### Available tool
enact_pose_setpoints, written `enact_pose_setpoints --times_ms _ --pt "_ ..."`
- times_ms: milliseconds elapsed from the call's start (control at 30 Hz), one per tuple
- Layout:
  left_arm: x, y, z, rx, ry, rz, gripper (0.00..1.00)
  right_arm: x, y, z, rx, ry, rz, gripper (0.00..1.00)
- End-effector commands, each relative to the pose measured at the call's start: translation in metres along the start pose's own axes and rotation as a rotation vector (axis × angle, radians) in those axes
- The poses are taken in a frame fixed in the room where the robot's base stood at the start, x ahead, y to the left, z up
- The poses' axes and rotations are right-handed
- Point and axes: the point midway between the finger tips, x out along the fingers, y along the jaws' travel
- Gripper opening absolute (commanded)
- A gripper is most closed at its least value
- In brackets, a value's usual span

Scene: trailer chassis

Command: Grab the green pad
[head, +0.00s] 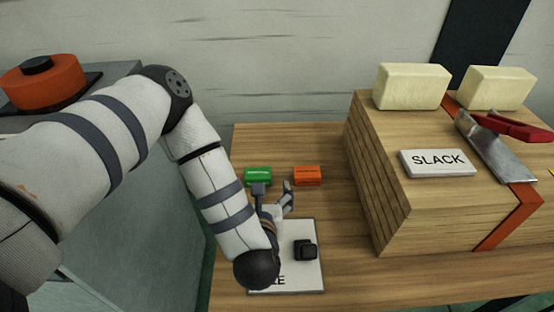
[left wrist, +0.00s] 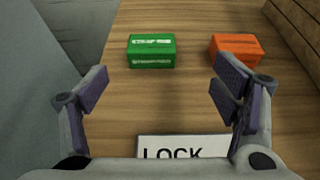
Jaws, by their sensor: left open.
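The green pad (head: 258,176) lies on the wooden table, left of an orange pad (head: 307,175). In the left wrist view the green pad (left wrist: 152,51) lies ahead of my left gripper (left wrist: 160,84), slightly left of the middle between its fingers. My left gripper (head: 272,190) is open and empty, close to the near side of the green pad in the head view. I cannot tell its exact height above the table. The orange pad also shows in the left wrist view (left wrist: 236,49), ahead of the right finger. My right gripper is not in view.
A white lettered board (head: 312,232) with a small black block (head: 305,250) lies under my left arm. A large wooden block (head: 405,200) with a "SLACK" plate (head: 437,163) stands right. A grey cabinet (head: 165,240) borders the table's left. Table behind the pads is clear.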

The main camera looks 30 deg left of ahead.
Motion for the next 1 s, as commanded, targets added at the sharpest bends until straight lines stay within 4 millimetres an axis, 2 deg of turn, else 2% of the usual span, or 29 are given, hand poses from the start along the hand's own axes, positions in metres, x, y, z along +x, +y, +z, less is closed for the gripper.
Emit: enact_pose_setpoints --times_ms 67,233,433,600,700,900,933,1000 --pt "0.010 0.001 -0.001 -0.004 -0.001 0.004 0.82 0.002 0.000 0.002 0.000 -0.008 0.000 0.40" --pt "0.049 0.002 -0.001 -0.004 -0.003 0.004 0.82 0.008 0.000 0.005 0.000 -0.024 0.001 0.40" --pt "0.076 0.003 0.000 -0.004 -0.002 0.002 0.82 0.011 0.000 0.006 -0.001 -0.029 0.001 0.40" --pt "0.109 0.009 -0.001 -0.003 -0.003 0.002 0.82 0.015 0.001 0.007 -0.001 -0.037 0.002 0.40" --pt "0.119 0.009 -0.001 -0.002 0.000 0.001 0.82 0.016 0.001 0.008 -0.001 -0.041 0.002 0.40" --pt "0.120 0.008 0.000 -0.003 0.000 0.000 0.82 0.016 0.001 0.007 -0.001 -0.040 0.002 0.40" --pt "0.120 0.008 0.000 -0.003 0.000 0.001 0.79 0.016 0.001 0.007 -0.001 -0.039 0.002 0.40" --pt "0.120 0.008 0.000 -0.003 0.000 0.001 0.64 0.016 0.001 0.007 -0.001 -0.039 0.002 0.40"
